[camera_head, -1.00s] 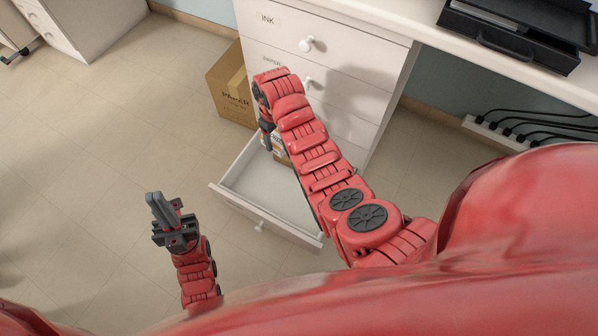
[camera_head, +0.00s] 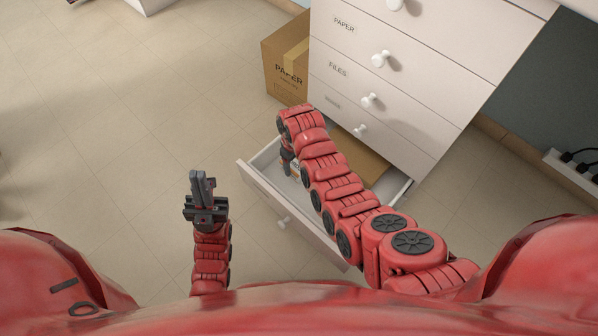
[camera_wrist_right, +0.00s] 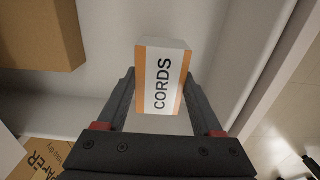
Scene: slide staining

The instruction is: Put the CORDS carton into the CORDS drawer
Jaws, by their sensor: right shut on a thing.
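The CORDS carton (camera_wrist_right: 161,78) is small and white with orange edges. In the right wrist view it sits between the two dark fingers of my right gripper (camera_wrist_right: 160,98), which is shut on it. The white interior of the open bottom drawer (camera_head: 290,212) lies around and below it; whether the carton touches the floor of the drawer I cannot tell. In the head view my right gripper (camera_head: 287,163) points down into the drawer's left part, and my arm hides most of the carton. My left gripper (camera_head: 202,186) is empty, its fingers together, left of the drawer.
A brown box (camera_head: 362,160) lies in the back of the open drawer, also at upper left in the wrist view (camera_wrist_right: 40,35). A PAPER carton (camera_head: 285,62) stands on the floor beside the white cabinet (camera_head: 425,75). Closed drawers above read PAPER and FILES. Floor at left is clear.

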